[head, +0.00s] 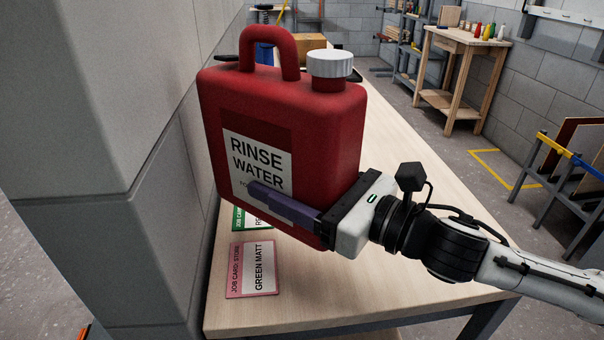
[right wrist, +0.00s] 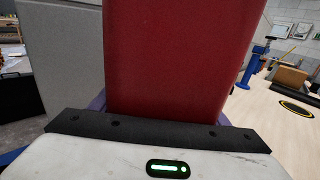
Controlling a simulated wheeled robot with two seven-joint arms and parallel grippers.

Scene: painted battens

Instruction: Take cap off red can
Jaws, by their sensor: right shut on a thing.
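The red can (head: 290,120) is a large jerrycan with a looped handle and a label reading "RINSE WATER". Its white ribbed cap (head: 330,65) sits on the short neck at the top right. I cannot tell whether the can touches the table. My left gripper is not in view.
The can is over a pale wooden table (head: 400,250) beside a grey block wall (head: 100,100). A pink-edged job card (head: 250,283) lies in front, and a green-edged one (head: 239,219) is partly hidden. A cardboard box (head: 300,41) is behind. The table's right side is mostly clear.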

